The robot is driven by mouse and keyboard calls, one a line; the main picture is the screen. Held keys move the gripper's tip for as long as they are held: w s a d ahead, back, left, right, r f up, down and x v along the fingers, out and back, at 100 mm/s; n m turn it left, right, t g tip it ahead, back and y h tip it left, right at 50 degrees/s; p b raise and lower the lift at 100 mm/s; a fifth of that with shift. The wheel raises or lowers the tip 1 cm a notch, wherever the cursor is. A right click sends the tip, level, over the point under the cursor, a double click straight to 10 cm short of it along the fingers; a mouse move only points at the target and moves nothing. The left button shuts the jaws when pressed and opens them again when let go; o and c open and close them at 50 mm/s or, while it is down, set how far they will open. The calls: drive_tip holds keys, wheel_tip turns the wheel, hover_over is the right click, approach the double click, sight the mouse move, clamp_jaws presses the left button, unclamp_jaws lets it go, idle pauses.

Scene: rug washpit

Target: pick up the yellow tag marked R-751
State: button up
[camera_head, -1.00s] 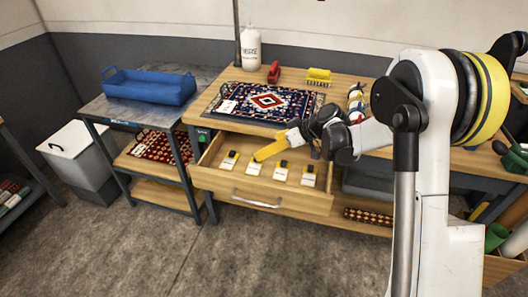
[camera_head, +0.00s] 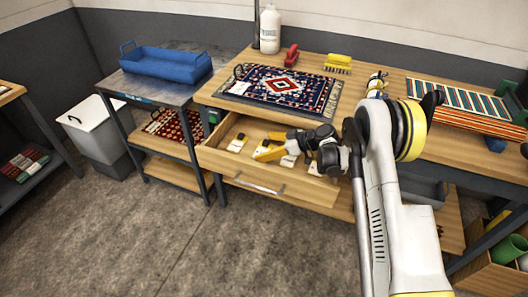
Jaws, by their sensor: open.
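The open drawer (camera_head: 330,193) of the wooden workbench holds several small pale tags with black parts, in a row. One tag (camera_head: 237,143) lies at the left, another (camera_head: 289,160) lies just right of my fingertips, and a third (camera_head: 314,168) lies further right. Their markings are too small to read, so I cannot tell which is R-751. My gripper (camera_head: 266,151), with yellow fingers, is open over the drawer, reaching in from the right. It partly hides the tags near it; whether it touches one I cannot tell.
A patterned rug (camera_head: 282,88) lies on the bench (camera_head: 375,82) above the drawer, with a red tool (camera_head: 291,55), a yellow brush (camera_head: 338,64) and a white bottle (camera_head: 269,29) behind. A blue tub (camera_head: 165,63) stands on the metal table at left. The floor in front is clear.

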drive_tip(key=shift+w+a+f, duration=0.25)
drive_tip(key=shift+a+f, duration=0.05)
drive_tip(key=shift+a, duration=0.2)
drive_tip(key=c, duration=2)
